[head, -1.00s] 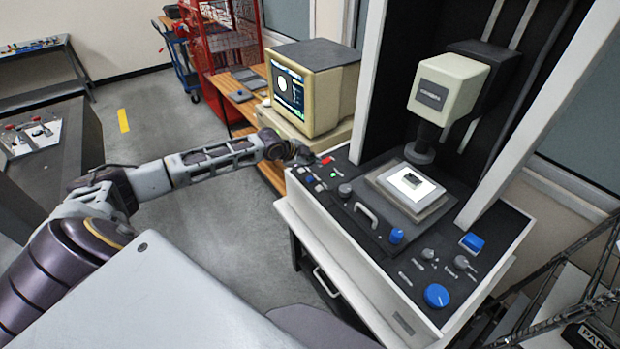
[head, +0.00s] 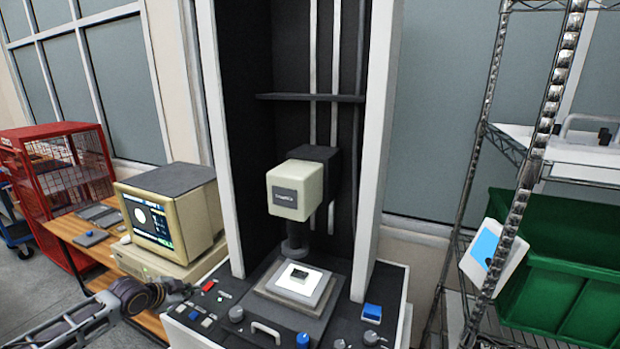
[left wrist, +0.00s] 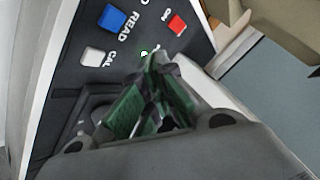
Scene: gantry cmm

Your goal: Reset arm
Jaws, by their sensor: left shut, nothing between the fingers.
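My left gripper (head: 178,291) is at the left front corner of the measuring machine's control panel (head: 232,328), beside the red button (head: 208,286). In the left wrist view its green-padded fingers (left wrist: 152,105) are shut with nothing between them, close over the panel. The panel there bears a red ON button (left wrist: 177,24), a blue READ button (left wrist: 112,18) and a white CAL button (left wrist: 92,56). A small lit green lamp shows at the fingertips. Whether the fingers touch the panel I cannot tell. My right gripper is in neither view.
The machine's cream head (head: 296,190) hangs over a lit stage (head: 298,281) holding a small dark part. A computer monitor (head: 165,215) stands left of the machine on a wooden table. A wire rack with a green bin (head: 570,262) stands at right. A red cage cart (head: 62,178) is far left.

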